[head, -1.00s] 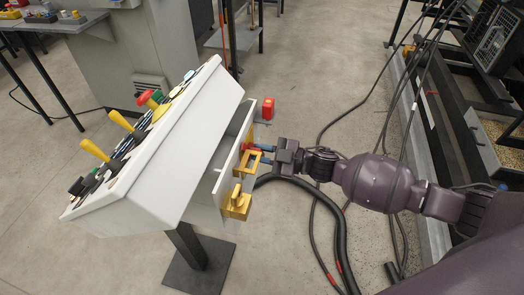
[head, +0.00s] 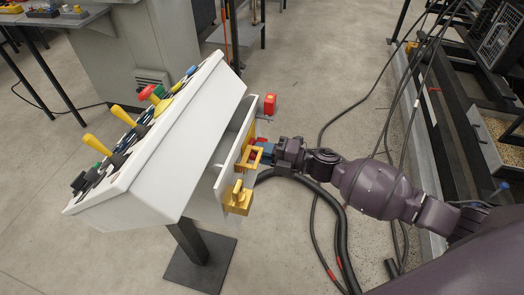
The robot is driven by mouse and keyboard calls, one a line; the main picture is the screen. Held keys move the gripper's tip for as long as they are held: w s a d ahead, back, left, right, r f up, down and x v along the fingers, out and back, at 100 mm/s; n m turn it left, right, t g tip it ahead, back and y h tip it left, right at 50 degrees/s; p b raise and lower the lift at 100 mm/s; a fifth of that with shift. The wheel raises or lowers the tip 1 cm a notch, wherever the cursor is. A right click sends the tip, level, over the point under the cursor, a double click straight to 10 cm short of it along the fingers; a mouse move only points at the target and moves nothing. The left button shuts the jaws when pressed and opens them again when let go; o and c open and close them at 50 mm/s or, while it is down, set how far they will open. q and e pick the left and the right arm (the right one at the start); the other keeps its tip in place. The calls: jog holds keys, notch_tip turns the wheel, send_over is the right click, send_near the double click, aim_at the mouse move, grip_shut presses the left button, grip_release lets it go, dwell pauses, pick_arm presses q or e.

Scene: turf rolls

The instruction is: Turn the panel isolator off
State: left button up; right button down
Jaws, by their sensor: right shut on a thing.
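The control panel (head: 160,165) is a sloped white console on a post, left of centre. On its right side face is a yellow plate (head: 248,160) with a red isolator handle (head: 261,140), mostly hidden by my fingers. My right gripper (head: 266,151) reaches in from the right. The handle's exact angle is hard to tell. My left gripper is out of view.
A red box (head: 270,104) sits on a small bracket behind the gripper. Yellow levers (head: 97,145) and a red mushroom button (head: 148,92) are on the console's sloped top. Black cables (head: 341,230) lie on the floor below my right arm.

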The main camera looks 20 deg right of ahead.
jog(key=shift+n, duration=0.7)
jog(key=shift+f, duration=0.1)
jog(key=c, duration=1)
grip_release()
jog(key=shift+c, duration=0.2)
jog(key=shift+s+d, duration=0.1)
jog(key=v, duration=1)
jog(key=shift+s+d, duration=0.2)
